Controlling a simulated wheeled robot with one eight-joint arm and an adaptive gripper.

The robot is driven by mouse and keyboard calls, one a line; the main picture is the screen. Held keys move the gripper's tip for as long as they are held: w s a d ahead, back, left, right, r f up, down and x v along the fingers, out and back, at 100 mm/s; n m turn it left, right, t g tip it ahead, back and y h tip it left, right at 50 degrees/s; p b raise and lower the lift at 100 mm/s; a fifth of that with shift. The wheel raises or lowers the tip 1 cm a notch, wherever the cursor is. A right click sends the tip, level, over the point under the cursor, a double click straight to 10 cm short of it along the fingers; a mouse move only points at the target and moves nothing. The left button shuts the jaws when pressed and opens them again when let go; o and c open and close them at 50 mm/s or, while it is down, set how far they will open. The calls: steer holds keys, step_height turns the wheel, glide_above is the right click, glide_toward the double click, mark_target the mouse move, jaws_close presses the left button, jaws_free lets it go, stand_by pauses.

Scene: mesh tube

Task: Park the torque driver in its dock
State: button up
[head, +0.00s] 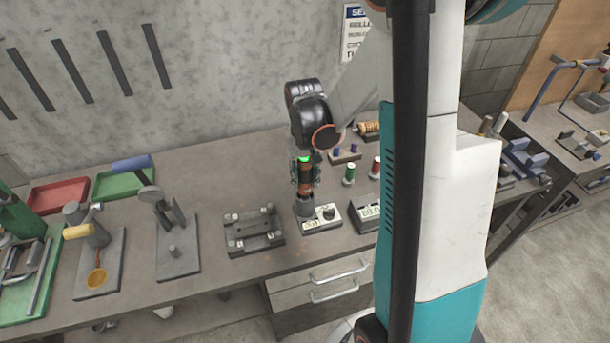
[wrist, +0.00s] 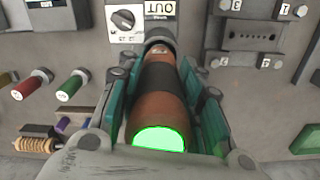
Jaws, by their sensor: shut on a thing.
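The torque driver (wrist: 158,92) is an orange-brown cylinder with a black band and a glowing green end cap. It stands roughly upright in the head view (head: 305,187). My gripper (head: 306,176) is shut on it, with teal-lined fingers on both sides in the wrist view (wrist: 160,95). The driver's lower end meets a dark round collar by a small white box (head: 320,218), apparently the dock. The box has a black knob and an "OUT" label, also seen in the wrist view (wrist: 124,22). Whether the driver is seated or just above is hidden.
A grey clamp fixture (head: 254,232) stands left of the white box, and a display unit (head: 367,217) stands right. Red and green spools (head: 349,174) stand behind that unit. A press-like tool (head: 176,245) is farther left. Bare bench lies behind the fixture.

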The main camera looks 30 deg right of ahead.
steer(key=shift+f+b, duration=1.5)
steer(key=shift+f, duration=0.25)
stand_by(1.7)
steer(key=o, duration=1.3)
steer(key=shift+o, duration=0.2)
steer(key=shift+r, duration=0.15)
